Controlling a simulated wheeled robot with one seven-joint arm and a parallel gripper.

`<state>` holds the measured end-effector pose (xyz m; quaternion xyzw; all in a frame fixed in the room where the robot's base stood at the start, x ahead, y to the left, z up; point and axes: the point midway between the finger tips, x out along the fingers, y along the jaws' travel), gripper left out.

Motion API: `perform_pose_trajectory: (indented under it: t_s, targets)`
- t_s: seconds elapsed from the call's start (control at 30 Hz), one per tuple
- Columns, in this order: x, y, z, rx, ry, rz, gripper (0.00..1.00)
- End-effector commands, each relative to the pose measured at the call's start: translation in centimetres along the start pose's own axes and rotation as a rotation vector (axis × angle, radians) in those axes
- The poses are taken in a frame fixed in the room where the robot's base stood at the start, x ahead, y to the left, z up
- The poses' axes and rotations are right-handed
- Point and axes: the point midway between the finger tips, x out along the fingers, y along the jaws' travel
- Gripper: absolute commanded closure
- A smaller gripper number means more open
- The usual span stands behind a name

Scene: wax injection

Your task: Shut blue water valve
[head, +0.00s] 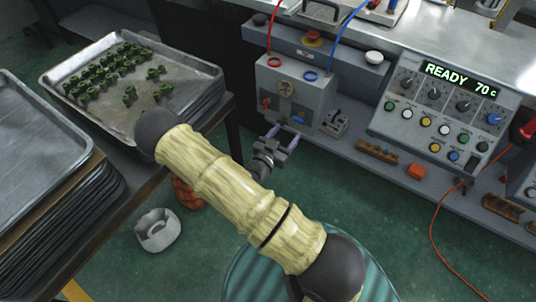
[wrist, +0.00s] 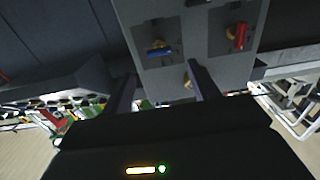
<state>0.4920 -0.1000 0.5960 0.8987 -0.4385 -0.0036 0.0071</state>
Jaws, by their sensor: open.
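The blue water valve (head: 299,117) is a small blue handle low on the front of a grey valve box (head: 318,92). It also shows in the wrist view (wrist: 158,50), on a dark square plate. A red valve handle (head: 266,103) sits to its left in the head view and to its right in the wrist view (wrist: 240,37). My gripper (head: 282,136) is open and empty, just in front of and below the box. In the wrist view its two fingers (wrist: 161,72) point toward the box, with the blue handle beyond and between their tips. I see no contact with it.
A control panel (head: 440,105) reading READY 70c stands right of the box. A tray (head: 110,107) with green pieces lies at left. A brown block (head: 377,151) and orange block (head: 416,171) sit on the lower ledge.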

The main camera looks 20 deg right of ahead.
Motion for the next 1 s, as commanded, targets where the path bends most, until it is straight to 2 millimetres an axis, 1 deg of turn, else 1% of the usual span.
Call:
perform_pose_trajectory:
  t_s: [0.03, 0.3, 0.4, 0.5, 0.67, 1.0]
  targets:
    - [-1.1, -0.1, -0.1, -0.002, -0.002, -0.003, 0.40]
    - [-6.5, -0.1, -0.1, -0.001, -0.001, -0.003, 0.40]
    - [-8.3, -0.1, -0.1, -0.001, -0.002, -0.003, 0.40]
    - [-9.6, 0.0, -0.1, 0.000, 0.000, -0.001, 0.40]
    - [-10.4, 0.0, 0.0, -0.001, 0.000, 0.000, 0.40]
    - [-10.4, 0.0, 0.0, -0.001, 0.000, 0.001, 0.40]
